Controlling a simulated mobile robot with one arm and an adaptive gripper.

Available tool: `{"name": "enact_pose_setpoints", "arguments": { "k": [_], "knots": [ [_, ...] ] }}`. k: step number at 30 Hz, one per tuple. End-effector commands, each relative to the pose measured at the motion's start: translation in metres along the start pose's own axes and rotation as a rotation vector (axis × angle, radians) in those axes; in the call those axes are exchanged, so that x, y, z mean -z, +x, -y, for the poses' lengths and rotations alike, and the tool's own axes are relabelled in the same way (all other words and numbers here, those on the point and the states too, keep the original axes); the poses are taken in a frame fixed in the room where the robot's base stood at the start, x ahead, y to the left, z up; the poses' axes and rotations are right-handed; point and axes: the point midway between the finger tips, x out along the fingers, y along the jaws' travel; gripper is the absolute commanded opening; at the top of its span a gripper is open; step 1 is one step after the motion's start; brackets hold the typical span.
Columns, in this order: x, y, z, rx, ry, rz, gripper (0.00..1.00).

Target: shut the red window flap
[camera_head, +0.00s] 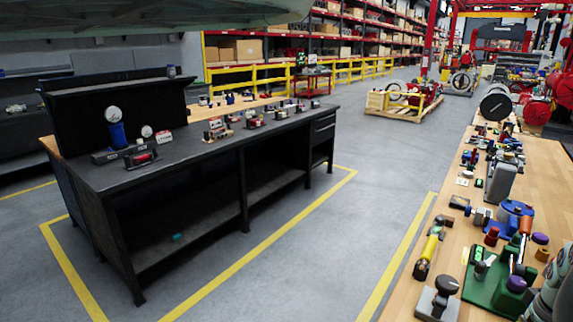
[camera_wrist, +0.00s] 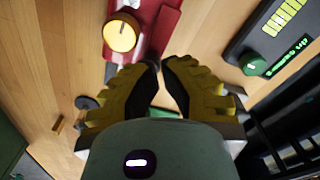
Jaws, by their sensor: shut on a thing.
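In the wrist view, my gripper (camera_wrist: 160,66) has its yellow-and-black fingers nearly together, with a narrow gap at the tips. The tips are at the lower edge of a red piece (camera_wrist: 163,25), which looks like the red window flap. A round yellow knob (camera_wrist: 121,33) is beside the red piece, up and left of the tips. The exact contact is hidden by the fingers, and I cannot tell the flap's angle. A bit of green (camera_wrist: 165,113) shows between the fingers. In the head view I cannot make out the fingers or the flap clearly.
A dark box with a green button (camera_wrist: 254,64) is right of the fingers in the wrist view. In the head view, the wooden bench (camera_head: 408,300) holds many crowded devices, including a green base (camera_head: 480,291). A black workbench (camera_head: 190,155) stands left across open floor.

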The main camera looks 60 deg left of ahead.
Motion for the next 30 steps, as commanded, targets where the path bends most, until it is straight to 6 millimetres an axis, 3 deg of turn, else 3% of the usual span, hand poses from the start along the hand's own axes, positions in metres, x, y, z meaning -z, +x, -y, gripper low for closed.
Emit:
{"name": "enact_pose_setpoints", "arguments": {
  "k": [20, 29, 30],
  "knots": [
    [-0.003, -0.04, 0.0, 0.005, 0.003, 0.013, 0.0],
    [-0.004, -0.041, 0.0, 0.006, 0.004, 0.013, 0.0],
    [-0.004, -0.041, 0.0, 0.006, 0.004, 0.013, 0.07]
  ]
}}
